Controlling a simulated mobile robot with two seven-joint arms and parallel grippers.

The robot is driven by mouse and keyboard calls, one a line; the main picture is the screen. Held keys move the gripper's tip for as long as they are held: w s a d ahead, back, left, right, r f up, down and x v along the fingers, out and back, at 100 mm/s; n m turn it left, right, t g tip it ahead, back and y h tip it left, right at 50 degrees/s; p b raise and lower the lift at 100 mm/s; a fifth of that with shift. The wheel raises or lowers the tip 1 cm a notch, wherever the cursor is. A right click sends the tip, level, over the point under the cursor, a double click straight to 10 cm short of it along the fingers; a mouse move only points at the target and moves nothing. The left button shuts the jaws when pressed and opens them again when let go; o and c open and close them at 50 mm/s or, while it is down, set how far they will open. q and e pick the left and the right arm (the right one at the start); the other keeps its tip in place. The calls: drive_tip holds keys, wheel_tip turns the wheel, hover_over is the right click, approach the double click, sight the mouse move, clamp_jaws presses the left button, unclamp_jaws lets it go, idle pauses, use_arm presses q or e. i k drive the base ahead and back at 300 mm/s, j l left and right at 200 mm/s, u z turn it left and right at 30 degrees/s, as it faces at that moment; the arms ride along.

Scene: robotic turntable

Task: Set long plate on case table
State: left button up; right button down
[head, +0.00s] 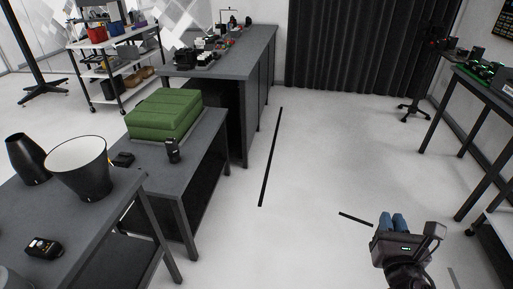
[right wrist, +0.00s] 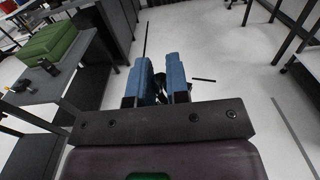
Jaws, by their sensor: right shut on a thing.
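The case table (head: 201,138) is a dark grey table at left centre with a green case (head: 163,113) on it. The case also shows at the upper left of the right wrist view (right wrist: 50,43). My right gripper (head: 392,218) is over the floor at lower right, well away from the table. Its blue fingers (right wrist: 160,68) are shut on a small dark thing (right wrist: 160,90), mostly hidden between them. I cannot tell whether this is the long plate. No other plate is clear to see. My left gripper is out of view.
A small black device (head: 172,150) stands near the case table's front edge. A white-lined black bowl-like shade (head: 77,167) stands on the near-left table. A long workbench (head: 255,50) stands behind. The middle floor is open, with black strips (head: 271,155).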

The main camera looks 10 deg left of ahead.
sight(152, 159)
drive_tip(key=i+u, duration=0.35)
drive_tip(key=i+l+u, duration=0.3)
drive_tip(key=i, duration=0.2)
drive_tip(key=i+u, duration=0.25)
drive_tip(key=u, duration=0.2)
drive_tip(key=i+l+u, duration=0.1)
drive_tip(key=u, duration=0.4)
drive_tip(key=i+l+u, duration=0.2)
drive_tip(key=u, duration=0.25)
drive_tip(key=i+l+u, duration=0.25)
drive_tip(key=u, duration=0.2)
drive_tip(key=i+l+u, duration=0.35)
drive_tip(key=k+l, duration=0.05)
drive_tip(key=k, duration=0.05)
